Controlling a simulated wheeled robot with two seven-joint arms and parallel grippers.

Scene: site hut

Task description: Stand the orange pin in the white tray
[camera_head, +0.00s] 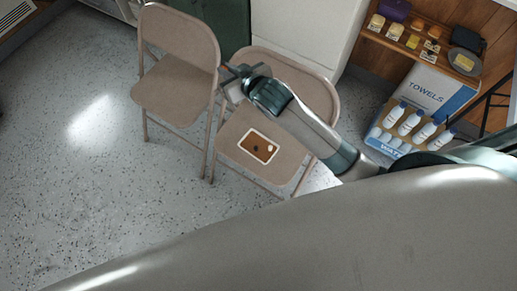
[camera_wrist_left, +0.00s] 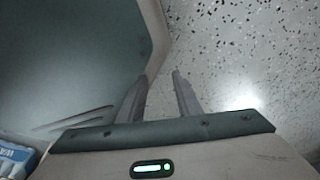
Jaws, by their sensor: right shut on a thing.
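A small tray (camera_head: 253,156) with a white rim and a brown inside lies on the seat of a beige folding chair in the head view. A small dark spot and a small white thing show inside it. My right gripper (camera_head: 233,73) is by the chair's backrest, above and left of the tray in the picture, apart from it. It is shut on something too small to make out. I cannot make out an orange pin in either view. My left gripper (camera_wrist_left: 159,76) shows in the left wrist view, open, with nothing between its fingers.
A second folding chair (camera_head: 175,85) stands to the left. At right are a wooden shelf with small items and a box of water bottles (camera_head: 390,142), beside a towels box (camera_head: 428,90). Speckled floor (camera_head: 70,190) is clear at left.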

